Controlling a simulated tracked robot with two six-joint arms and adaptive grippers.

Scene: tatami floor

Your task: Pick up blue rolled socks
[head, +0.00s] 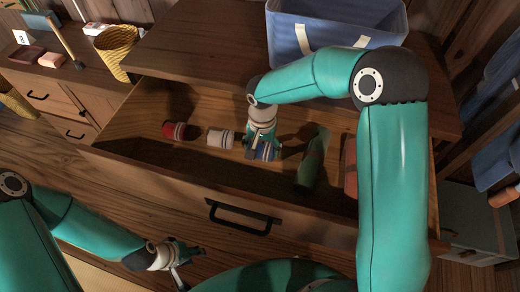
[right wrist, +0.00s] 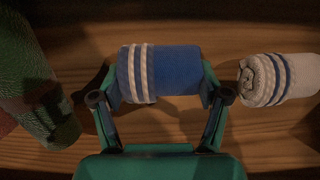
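The blue rolled socks (right wrist: 178,70), with white bands near one end, lie in the open drawer (head: 165,170). In the head view the blue rolled socks (head: 266,150) show only partly below my right gripper (head: 262,150). In the right wrist view the fingers of my right gripper (right wrist: 160,88) stand at the two ends of the roll, very close to it. Whether they press on it I cannot tell. My left gripper (head: 187,262) is empty and open, outside the drawer in front of it.
White striped rolled socks (head: 220,138) lie left of the blue ones, and red rolled socks (head: 180,131) further left. A green bottle-like item (head: 312,160) lies to the right. A blue bin (head: 290,30) stands on the cabinet top. The drawer's front panel has a black handle (head: 240,217).

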